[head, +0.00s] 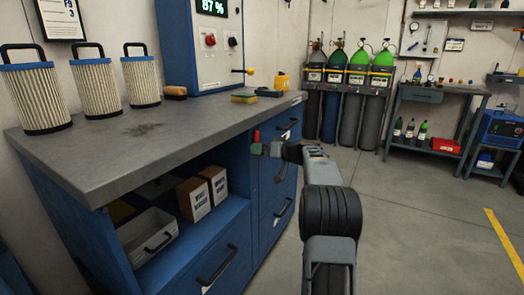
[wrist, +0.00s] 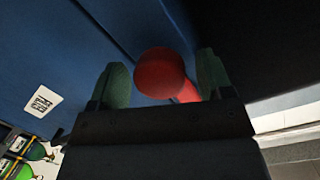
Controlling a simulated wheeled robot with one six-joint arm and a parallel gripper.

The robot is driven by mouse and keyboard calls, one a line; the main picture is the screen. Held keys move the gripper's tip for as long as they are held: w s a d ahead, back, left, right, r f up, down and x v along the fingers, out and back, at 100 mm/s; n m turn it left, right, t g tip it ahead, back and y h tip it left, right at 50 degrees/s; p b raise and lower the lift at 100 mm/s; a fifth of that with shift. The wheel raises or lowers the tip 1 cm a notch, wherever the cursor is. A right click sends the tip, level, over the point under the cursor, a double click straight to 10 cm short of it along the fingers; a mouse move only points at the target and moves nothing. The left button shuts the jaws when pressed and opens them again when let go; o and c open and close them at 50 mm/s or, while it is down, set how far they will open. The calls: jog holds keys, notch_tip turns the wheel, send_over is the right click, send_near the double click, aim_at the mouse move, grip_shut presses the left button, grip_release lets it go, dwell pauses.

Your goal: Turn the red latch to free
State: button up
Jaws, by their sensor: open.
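The red latch (wrist: 162,73) shows in the wrist view as a rounded red knob with a short stem going down to the right. It sits between the two green-padded fingers of my gripper (wrist: 163,82), with dark gaps on both sides, so the fingers are apart from it or barely beside it. In the head view the red latch (head: 257,136) is a small upright red piece on the blue cabinet front, just under the worktop. My gripper (head: 262,149) reaches it from the right and is open. The latch's base is hidden.
The grey worktop (head: 130,130) overhangs just above my gripper. Filter cartridges (head: 95,88) and a yellow sponge (head: 244,97) stand on it. Drawer handles (head: 283,207) stick out below. Boxes (head: 193,198) sit on the open shelf. The floor to the right (head: 420,220) is clear.

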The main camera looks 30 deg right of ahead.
jog(key=p+v, duration=0.2)
jog(key=v, duration=1.1)
jog(key=shift+s+d, duration=0.3)
jog(key=s+a+r+m+g+h+p, duration=0.1)
jog(key=s+a+r+g+p, duration=0.25)
jog(key=a+r+p, duration=0.45)
jog(key=s+a+r+g+p, duration=0.3)
jog(key=a+r+g+p, duration=0.1)
jog(key=a+p, duration=0.7)
jog(key=s+a+r+g+h+p, duration=0.1)
jog(key=s+a+r+h+p, duration=0.2)
jog(key=s+p, duration=0.5)
jog(key=s+a+r+g+h+p, duration=0.1)
jog(key=s+a+r+h+p, duration=0.3)
jog(key=s+a+r+p, duration=0.2)
jog(key=s+p, duration=0.2)
jog(key=p, duration=0.1)
jog(key=shift+s+a+r, duration=0.25)
jog(key=shift+s+a, duration=0.1)
jog(key=shift+s, duration=0.05)
jog(key=shift+g, duration=0.25)
